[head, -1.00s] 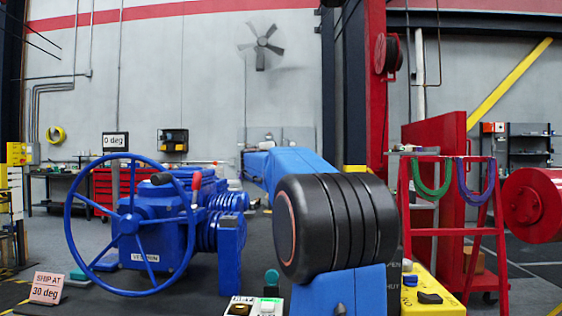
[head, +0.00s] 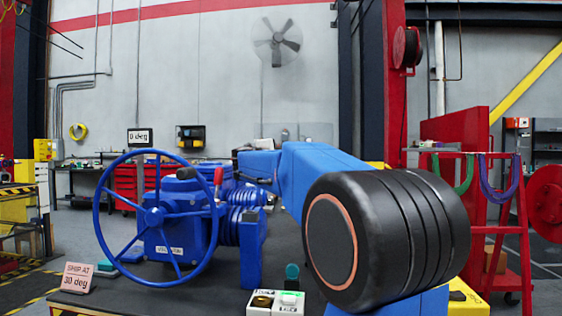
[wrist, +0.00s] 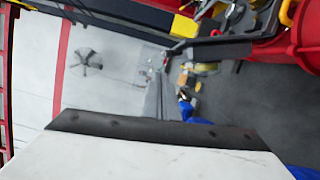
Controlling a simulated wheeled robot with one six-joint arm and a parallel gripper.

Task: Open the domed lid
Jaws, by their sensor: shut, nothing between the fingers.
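The blue valve actuator (head: 165,240) stands left of centre in the head view, with a large blue handwheel (head: 121,228) on its near left side. A rounded blue housing (head: 215,172) shows behind the wheel's upper right rim. I cannot tell for sure which part is the domed lid. My blue arm reaches from the right towards the actuator's upper right. The fingertips cannot be made out in the head view. In the wrist view my gripper (wrist: 160,128) shows as a pale block with a dark front edge. It is shut and empty, with no lid in front of it.
A button box (head: 275,303) and a teal-topped post (head: 291,271) stand in front of the actuator. A red rack (head: 497,220) with green and purple slings is at the right.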

